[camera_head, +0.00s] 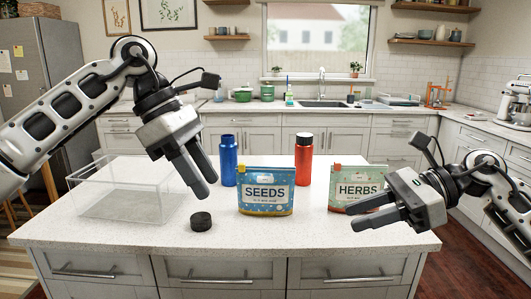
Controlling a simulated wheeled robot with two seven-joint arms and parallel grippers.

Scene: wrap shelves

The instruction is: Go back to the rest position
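My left gripper (207,187) hangs above the island counter, pointing down and to the right. Its two fingers are a little apart, with nothing seen between them. My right gripper (352,218) is at the right, pointing left, in front of the lower part of the green HERBS pouch (356,187). Its fingers are also apart and look empty. A blue SEEDS pouch (266,192) stands upright between the two grippers. The lower right part of the HERBS pouch is hidden by my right gripper.
On the counter (290,239) are a clear open box (122,203) at the left, a blue bottle (228,160), a red bottle with a black top (303,158) and a black round cap (201,221) below my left gripper. The front middle of the counter is clear.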

